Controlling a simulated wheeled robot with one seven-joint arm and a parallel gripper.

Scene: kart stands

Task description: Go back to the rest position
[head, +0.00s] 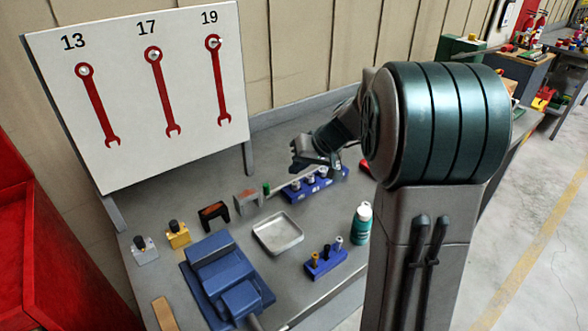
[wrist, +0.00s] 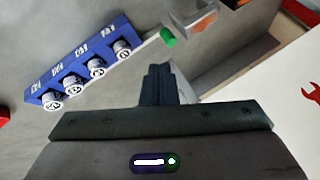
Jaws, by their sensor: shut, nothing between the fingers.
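My gripper (head: 325,166) shows in the head view above the back of the grey workbench, close to a blue socket rail (head: 325,185). In the wrist view my gripper's fingers (wrist: 158,72) are together with nothing between them. The blue rail with several metal sockets lies to the left of the fingers in the wrist view (wrist: 45,75). A green-tipped piece (wrist: 168,38) shows just beyond the fingertips. My arm hides part of the bench's right side in the head view.
On the bench are a blue vise (head: 220,270), a metal tray (head: 297,236), a smaller blue holder (head: 311,268) and a green-white bottle (head: 362,228). A white board (head: 120,140) with several red wrenches stands behind. A red cabinet (head: 50,250) is at left. Floor is clear at right.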

